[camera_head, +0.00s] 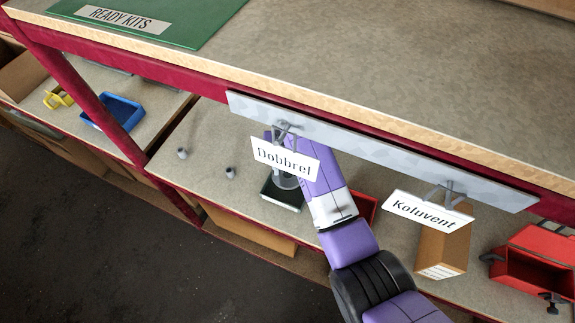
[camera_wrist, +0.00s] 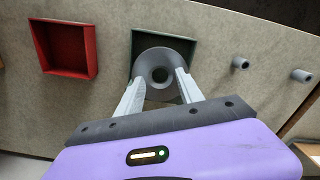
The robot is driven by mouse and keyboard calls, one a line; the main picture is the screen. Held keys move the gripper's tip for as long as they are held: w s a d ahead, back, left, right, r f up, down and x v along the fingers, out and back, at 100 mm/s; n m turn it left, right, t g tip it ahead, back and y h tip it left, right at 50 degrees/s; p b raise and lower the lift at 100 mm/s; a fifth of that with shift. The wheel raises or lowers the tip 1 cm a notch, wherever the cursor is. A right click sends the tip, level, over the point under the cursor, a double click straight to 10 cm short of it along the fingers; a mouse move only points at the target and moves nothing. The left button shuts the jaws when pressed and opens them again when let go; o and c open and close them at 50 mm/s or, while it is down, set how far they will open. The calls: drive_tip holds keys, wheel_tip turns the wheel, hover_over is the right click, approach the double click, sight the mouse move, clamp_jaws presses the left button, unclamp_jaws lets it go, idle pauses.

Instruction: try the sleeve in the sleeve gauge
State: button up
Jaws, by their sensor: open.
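The base also shows in the head view (camera_head: 280,197), partly behind a hanging tag. Two small grey cylinders, which look like sleeves, stand apart on the shelf: one (camera_head: 230,172) nearer the gauge and one (camera_head: 182,153) farther left. In the wrist view they are at right (camera_wrist: 240,62) (camera_wrist: 301,75). My gripper (camera_wrist: 160,76) is open, its fingertips over the funnel's sides; whether they touch it is unclear.
A red tray (camera_wrist: 90,50) lies beside the gauge. Tags "Dobbrel" (camera_head: 284,158) and "Koluvent" (camera_head: 428,209) hang from a rail (camera_head: 380,150) above. A cardboard box (camera_head: 440,245) and red bin (camera_head: 540,255) stand right; a blue bin (camera_head: 118,112) is left.

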drive_tip(key=shift+f, duration=0.15)
wheel_tip(320, 180, up, 8)
drive_tip(key=p, duration=0.1)
drive_tip(key=shift+p, duration=0.4)
idle(0.9)
